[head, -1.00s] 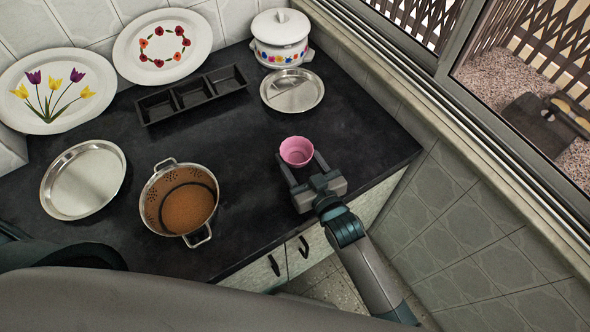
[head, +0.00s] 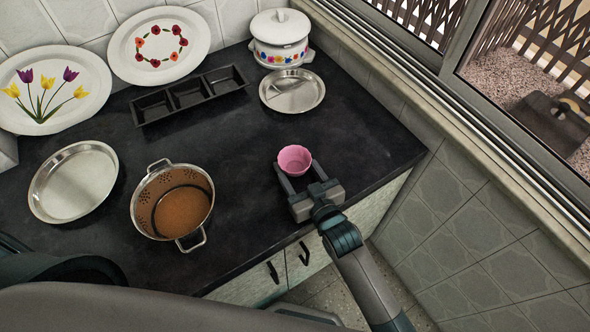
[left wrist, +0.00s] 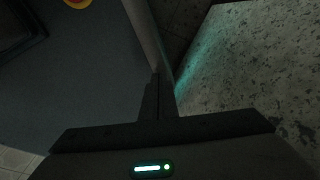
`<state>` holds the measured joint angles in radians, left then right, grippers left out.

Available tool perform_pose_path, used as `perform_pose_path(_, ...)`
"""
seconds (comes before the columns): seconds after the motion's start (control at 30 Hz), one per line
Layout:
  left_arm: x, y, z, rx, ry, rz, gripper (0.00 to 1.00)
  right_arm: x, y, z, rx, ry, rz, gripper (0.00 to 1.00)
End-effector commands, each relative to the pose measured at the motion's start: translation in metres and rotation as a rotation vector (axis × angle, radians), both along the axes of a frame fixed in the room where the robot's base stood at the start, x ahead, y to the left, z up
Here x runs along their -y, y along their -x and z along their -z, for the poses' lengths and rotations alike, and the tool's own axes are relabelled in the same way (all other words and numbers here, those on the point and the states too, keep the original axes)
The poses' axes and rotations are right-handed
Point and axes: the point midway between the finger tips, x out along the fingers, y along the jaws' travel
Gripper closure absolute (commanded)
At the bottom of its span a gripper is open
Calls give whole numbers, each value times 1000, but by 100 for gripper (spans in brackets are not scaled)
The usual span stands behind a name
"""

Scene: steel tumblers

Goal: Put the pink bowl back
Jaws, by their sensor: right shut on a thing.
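The pink bowl (head: 294,159) is upright at the right part of the black counter. My right gripper (head: 297,172) reaches it from the front edge and is shut on it, one finger on each side. I cannot tell whether the bowl touches the counter or is slightly above it. In the left wrist view, my left gripper (left wrist: 159,95) has its fingers together with nothing between them, away from the bowl.
A black three-part tray (head: 147,113), a colander (head: 143,215) and a steel plate (head: 47,204) are to the left. The counter (head: 350,130) right of the bowl is bare.

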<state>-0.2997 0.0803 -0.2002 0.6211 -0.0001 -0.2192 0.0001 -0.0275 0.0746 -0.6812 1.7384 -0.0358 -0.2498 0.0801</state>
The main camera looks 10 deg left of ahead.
Motion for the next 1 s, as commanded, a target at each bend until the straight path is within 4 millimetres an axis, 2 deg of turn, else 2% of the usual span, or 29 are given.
perform_pose_path(0.5,2,-3,2,8,3,0,100,0,0,4,1,-1,0,67)
perform_pose_path(1.0,8,-19,3,43,13,2,100,0,0,14,-5,2,0,67)
